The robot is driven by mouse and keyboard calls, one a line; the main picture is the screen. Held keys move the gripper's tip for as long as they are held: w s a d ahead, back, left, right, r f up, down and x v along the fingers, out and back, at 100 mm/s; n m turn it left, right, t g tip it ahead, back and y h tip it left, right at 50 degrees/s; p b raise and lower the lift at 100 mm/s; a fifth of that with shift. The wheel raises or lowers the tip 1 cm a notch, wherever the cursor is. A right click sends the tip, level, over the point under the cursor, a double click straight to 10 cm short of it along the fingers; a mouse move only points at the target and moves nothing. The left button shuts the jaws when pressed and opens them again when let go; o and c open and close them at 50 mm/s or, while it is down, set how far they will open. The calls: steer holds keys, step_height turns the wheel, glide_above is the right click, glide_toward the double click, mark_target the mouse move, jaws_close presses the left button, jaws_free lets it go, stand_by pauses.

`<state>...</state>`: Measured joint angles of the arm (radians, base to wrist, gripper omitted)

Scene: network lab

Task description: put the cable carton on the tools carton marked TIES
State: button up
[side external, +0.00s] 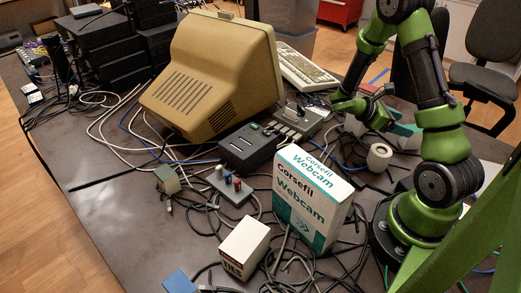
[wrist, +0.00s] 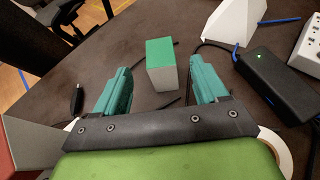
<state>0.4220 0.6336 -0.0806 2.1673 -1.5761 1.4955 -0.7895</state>
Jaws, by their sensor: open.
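A small carton with a green top and pale grey sides (wrist: 163,53) stands upright on the dark table in the wrist view; I take it for the cable carton, though no label is readable. My gripper (wrist: 161,72) is open, its teal fingers on either side of the line to this carton. In the side view, my arm partly hides this area, where green and whitish patches blend. The white tools carton marked TIES (side external: 245,246) stands at the table's near side, well away from my gripper, its top bare.
A tall Webcam box (side external: 308,203) stands between my base and the TIES carton. Loose cables cover much of the table. A tape roll (side external: 379,157) is near my gripper. A black adapter (wrist: 273,85) and a white power strip (wrist: 308,47) are to the right in the wrist view.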

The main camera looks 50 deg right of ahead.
steer(key=w+a+r+m+t+y, duration=0.2)
steer(key=a+r+m+t+y, duration=0.2)
steer(key=a, duration=0.6)
steer(key=w+a+r+m+t+y, duration=0.2)
steer(key=a+r+t, duration=0.5)
steer(key=a, duration=0.4)
steer(key=w+a+r+m+t+y, duration=0.3)
steer(key=a+r+m+t+y, duration=0.2)
steer(key=a, duration=0.6)
step_height(320, 180, up, 2)
steer(key=shift+a+r+m+t+y, duration=0.2)
steer(key=shift+m+t+y, duration=0.15)
steer(key=shift+m, duration=0.65)
